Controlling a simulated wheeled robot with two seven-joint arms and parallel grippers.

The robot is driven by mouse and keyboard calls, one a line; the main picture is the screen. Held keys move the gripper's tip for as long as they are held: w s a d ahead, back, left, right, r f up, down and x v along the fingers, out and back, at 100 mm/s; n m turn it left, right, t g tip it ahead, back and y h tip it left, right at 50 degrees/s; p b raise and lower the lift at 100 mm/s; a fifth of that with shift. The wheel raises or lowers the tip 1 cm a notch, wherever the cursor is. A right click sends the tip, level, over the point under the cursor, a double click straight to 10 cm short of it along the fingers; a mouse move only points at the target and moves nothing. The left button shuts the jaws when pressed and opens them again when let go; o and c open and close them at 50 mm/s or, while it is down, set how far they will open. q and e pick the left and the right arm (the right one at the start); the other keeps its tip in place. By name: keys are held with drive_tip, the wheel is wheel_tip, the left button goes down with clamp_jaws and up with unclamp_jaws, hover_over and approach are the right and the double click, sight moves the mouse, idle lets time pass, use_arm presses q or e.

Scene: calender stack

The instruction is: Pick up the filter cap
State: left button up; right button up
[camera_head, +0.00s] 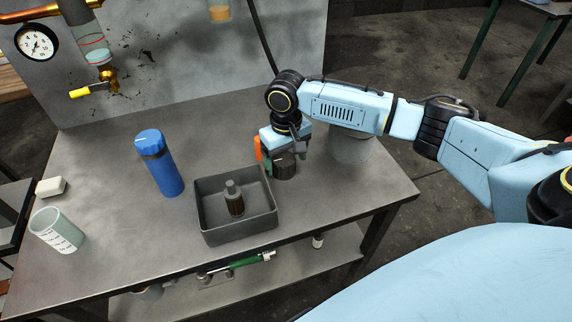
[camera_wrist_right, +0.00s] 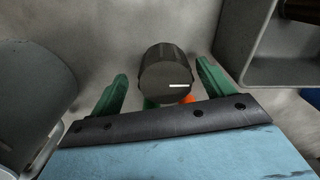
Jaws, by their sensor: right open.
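The filter cap, which I take to be the dark ribbed cylinder (camera_head: 285,168), stands on the table right of the grey tray. In the right wrist view the cap (camera_wrist_right: 165,75) shows a round dark face with a short white mark. My right gripper (camera_head: 272,160) is at the cap, partly covering it in the head view. In the right wrist view the green fingers of my right gripper (camera_wrist_right: 161,72) are spread on either side of the cap, with a visible gap on each side. My left gripper is not in view.
The grey tray (camera_head: 208,228) holds a dark ribbed part with a narrower top (camera_head: 234,200). A grey round container (camera_head: 352,150) stands to the right, close to my right arm. Bare table lies in front of the bottle.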

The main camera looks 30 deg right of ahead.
drive_tip(key=shift+f, duration=0.3)
drive_tip(key=shift+c, duration=0.4)
drive_tip(key=shift+d+f, duration=0.1)
drive_tip(key=c, duration=1)
drive_tip(key=shift+o, duration=0.2)
